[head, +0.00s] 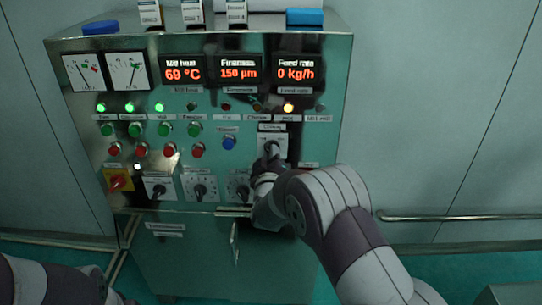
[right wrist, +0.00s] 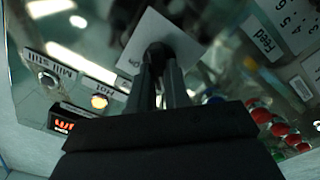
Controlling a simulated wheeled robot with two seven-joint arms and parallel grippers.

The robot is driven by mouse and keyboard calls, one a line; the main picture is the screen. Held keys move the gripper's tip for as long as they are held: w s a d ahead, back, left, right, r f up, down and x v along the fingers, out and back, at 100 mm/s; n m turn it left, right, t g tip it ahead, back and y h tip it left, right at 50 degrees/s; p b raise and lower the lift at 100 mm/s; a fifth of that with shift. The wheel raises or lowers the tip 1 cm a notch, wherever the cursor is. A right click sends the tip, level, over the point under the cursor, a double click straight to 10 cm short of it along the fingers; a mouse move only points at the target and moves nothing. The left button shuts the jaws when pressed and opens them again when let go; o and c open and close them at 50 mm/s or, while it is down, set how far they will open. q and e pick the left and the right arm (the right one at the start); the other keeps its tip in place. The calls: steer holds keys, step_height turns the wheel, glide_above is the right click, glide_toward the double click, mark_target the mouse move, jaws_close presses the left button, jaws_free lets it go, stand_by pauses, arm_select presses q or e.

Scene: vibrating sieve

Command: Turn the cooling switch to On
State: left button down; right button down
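The cooling switch (head: 272,146) is a dark knob on a pale square plate at the right of the control panel in the head view. My right gripper (head: 269,158) reaches it from below and covers part of it. In the right wrist view, the two fingers (right wrist: 160,75) stand close together on either side of the black knob (right wrist: 157,52), in front of its tilted pale plate (right wrist: 180,38). They appear closed on the knob. The knob's exact angle is hard to read. My left arm shows at the lower left of the head view; its fingers cannot be made out.
Around the switch are green and red buttons (head: 194,129), a blue button (head: 229,143), a lit orange lamp (head: 288,107) and several rotary dials (head: 200,188). A red and yellow main switch (head: 118,180) is at the left. A handrail (head: 450,217) runs along the wall at right.

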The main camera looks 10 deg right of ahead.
stand_by(0.3)
steer(key=m+b, duration=0.7)
steer(key=m, duration=0.2)
steer(key=m+b, duration=0.7)
steer(key=m, duration=0.2)
steer(key=shift+s+d, duration=0.1)
steer(key=shift+d, duration=0.1)
stand_by(0.5)
steer(key=c, duration=1.1)
jaws_free()
